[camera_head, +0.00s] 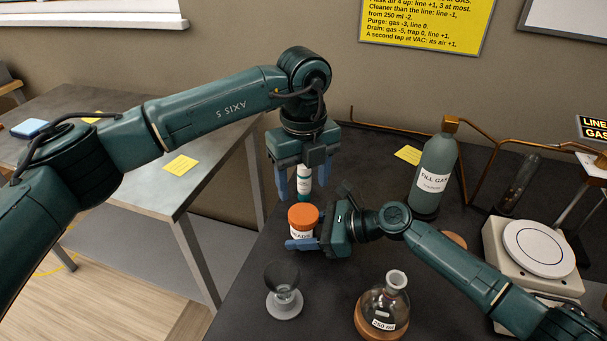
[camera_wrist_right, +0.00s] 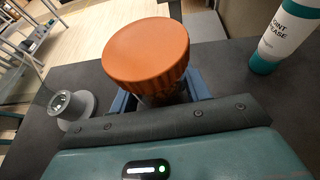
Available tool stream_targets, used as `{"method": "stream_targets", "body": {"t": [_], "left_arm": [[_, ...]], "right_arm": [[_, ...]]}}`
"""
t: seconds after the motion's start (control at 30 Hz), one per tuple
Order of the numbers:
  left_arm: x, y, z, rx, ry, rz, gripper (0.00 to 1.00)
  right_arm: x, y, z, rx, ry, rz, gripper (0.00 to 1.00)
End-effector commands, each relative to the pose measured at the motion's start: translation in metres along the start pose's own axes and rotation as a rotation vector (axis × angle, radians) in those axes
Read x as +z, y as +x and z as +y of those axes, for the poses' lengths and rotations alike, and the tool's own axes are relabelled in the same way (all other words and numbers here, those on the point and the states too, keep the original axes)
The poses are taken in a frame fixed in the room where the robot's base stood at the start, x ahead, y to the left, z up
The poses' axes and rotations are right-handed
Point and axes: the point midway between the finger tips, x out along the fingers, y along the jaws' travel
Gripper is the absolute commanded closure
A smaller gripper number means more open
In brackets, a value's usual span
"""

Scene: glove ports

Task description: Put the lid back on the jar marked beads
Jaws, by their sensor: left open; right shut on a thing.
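The jar marked beads (camera_head: 301,232) stands at the middle of the dark bench, its label partly readable. An orange ribbed lid (camera_head: 303,214) sits on its top and also shows large in the right wrist view (camera_wrist_right: 146,52). I cannot tell whether it is fully seated. My right gripper (camera_head: 308,242) is shut on the jar below the lid, with one blue finger in front. My left gripper (camera_head: 295,187) is open, fingers pointing down, above and behind the lid in the picture. It is apart from the lid.
A joint grease tube (camera_wrist_right: 284,38) stands behind the jar and shows between my left fingers in the head view. A glass on a grey base (camera_head: 284,303), a flask (camera_head: 383,310), the fill gas bottle (camera_head: 434,175) and a white balance (camera_head: 530,250) stand around.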

Motion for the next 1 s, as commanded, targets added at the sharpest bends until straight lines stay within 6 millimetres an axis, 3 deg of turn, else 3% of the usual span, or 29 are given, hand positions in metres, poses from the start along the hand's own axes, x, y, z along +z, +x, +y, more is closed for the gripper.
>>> {"method": "stream_targets", "body": {"t": [0.43, 0.83, 1.0], "left_arm": [[-0.001, 0.064, 0.001, 0.001, 0.001, 0.001, 0.38], [0.000, 0.071, 0.001, 0.000, 0.001, 0.000, 0.38], [0.000, 0.071, 0.001, 0.000, 0.001, 0.000, 0.50]], "right_arm": [[0.000, 0.000, 0.000, -0.001, 0.000, 0.001, 1.00], [0.000, 0.000, 0.000, -0.001, 0.000, 0.000, 1.00], [0.000, 0.000, 0.000, -0.001, 0.000, 0.000, 1.00]]}}
